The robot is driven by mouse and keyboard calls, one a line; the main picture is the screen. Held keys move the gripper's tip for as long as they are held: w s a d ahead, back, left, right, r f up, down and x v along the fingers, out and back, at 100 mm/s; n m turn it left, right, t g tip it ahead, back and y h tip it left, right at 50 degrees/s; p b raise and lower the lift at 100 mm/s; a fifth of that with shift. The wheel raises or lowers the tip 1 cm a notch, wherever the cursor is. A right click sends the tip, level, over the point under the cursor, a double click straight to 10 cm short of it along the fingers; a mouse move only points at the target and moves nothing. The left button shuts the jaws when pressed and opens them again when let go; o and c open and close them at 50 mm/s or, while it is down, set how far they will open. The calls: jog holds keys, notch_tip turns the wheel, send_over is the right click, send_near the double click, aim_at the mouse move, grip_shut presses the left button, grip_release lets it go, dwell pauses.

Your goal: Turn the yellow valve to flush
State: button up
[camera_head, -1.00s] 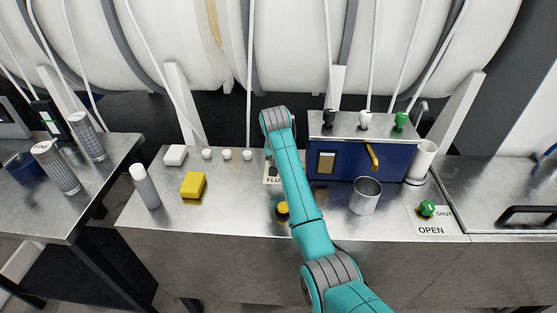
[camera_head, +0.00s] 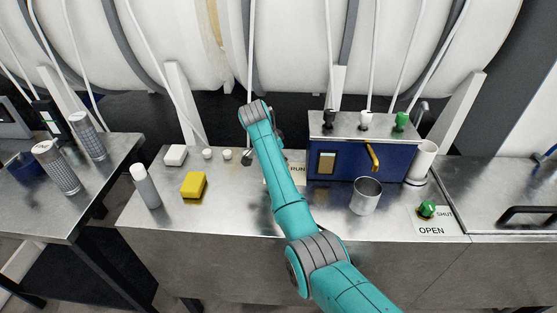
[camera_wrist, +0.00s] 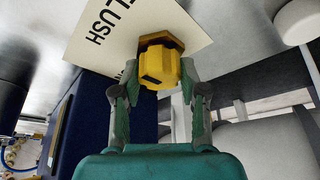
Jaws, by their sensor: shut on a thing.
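The yellow valve (camera_wrist: 160,65) shows in the wrist view, an angular knob on a darker yellow base at the edge of a white label (camera_wrist: 120,35) reading FLUSH. My gripper (camera_wrist: 159,75) is shut on the valve, one finger on each side of it. In the head view my arm hides the valve and most of the gripper. The label (camera_head: 298,168) shows beside my arm there with the word RUN.
A blue box (camera_head: 340,165) with a yellow lever stands right of my arm, a metal cup (camera_head: 366,196) in front of it. A green valve (camera_head: 427,208) is farther right. A yellow block (camera_head: 194,185) and white bottle (camera_head: 145,186) stand left.

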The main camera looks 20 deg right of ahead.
dwell(0.4)
jog(key=o, duration=1.1)
jog(key=shift+o, duration=0.2)
jog(key=v, duration=1.2)
jog(key=shift+w, duration=0.1)
